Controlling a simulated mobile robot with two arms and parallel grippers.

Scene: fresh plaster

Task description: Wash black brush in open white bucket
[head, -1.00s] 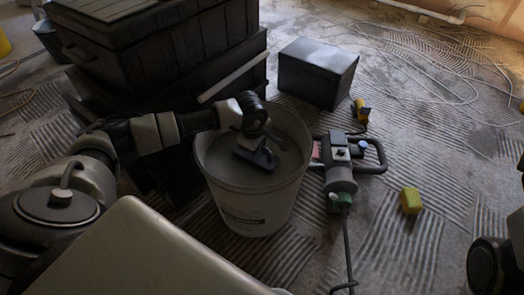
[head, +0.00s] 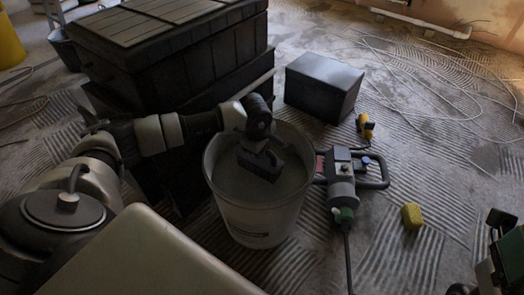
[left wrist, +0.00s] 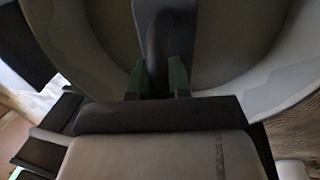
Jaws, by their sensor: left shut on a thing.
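The open white bucket (head: 256,222) stands on the floor in the middle of the head view, with grey liquid inside. My left gripper (head: 262,153) reaches over its rim and is shut on the black brush (head: 260,167). The brush is inside the bucket's opening, at or just above the liquid; I cannot tell whether it touches. In the left wrist view the green fingertips (left wrist: 160,82) close on the dark brush handle (left wrist: 168,40), with the pale bucket wall (left wrist: 262,92) around it. Dark and green parts of my right arm show at the right edge of the head view; its jaws are unclear.
A black slatted crate (head: 190,60) stands behind left of the bucket, and a dark box (head: 322,84) behind right. A mixer power tool (head: 342,180) lies close right of the bucket, its cable running forward. A yellow sponge (head: 411,216) and a yellow tool (head: 365,126) lie on open floor.

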